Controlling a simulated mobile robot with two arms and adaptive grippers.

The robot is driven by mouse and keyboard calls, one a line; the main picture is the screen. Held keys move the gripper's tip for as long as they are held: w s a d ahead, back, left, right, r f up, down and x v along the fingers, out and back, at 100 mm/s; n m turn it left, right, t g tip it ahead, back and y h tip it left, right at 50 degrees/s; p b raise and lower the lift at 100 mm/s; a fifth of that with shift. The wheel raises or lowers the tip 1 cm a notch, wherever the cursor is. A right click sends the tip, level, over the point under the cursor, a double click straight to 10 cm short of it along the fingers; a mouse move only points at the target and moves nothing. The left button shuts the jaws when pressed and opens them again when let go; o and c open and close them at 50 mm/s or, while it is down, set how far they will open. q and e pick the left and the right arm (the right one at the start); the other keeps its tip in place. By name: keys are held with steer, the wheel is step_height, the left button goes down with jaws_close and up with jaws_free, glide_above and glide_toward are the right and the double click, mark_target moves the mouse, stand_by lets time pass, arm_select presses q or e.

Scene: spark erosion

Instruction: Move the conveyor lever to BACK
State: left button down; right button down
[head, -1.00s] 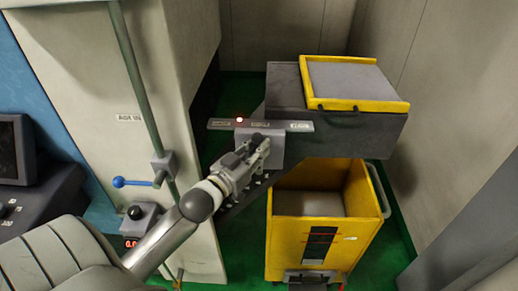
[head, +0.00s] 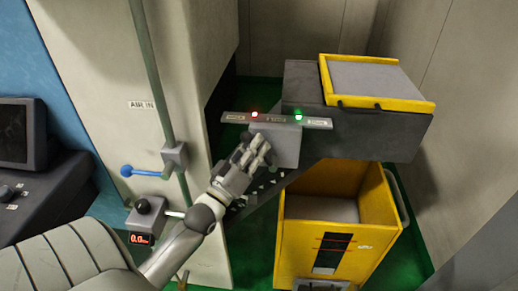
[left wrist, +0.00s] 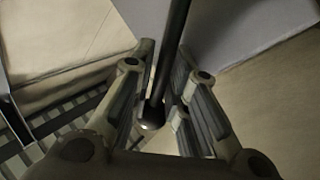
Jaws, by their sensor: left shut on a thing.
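The conveyor lever (left wrist: 172,48) is a dark rod with a rounded knob end, running between my fingers in the left wrist view. My left gripper (head: 258,146) is shut on it; its fingers (left wrist: 163,70) stand on both sides of the rod. In the head view the gripper is at the left part of the grey lever box (head: 287,147) and hides the lever.
A dark conveyor housing (head: 380,130) with a yellow-framed top (head: 333,97) stands right of the box, above a yellow bin (head: 300,235). A pale column (head: 150,70) with a pipe and blue-handled valve (head: 127,171) is at left, near my arm.

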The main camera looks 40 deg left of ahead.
arm_select(q)
steer(key=shift+a+r, duration=0.1)
steer(key=shift+r, duration=0.15)
steer(key=c, duration=1.6)
jaws_free()
steer(key=shift+o, duration=0.4)
steer(key=shift+s+a+f, duration=0.1)
steer(key=shift+s, duration=0.05)
steer(key=shift+f, duration=0.1)
steer(key=v, duration=1.2)
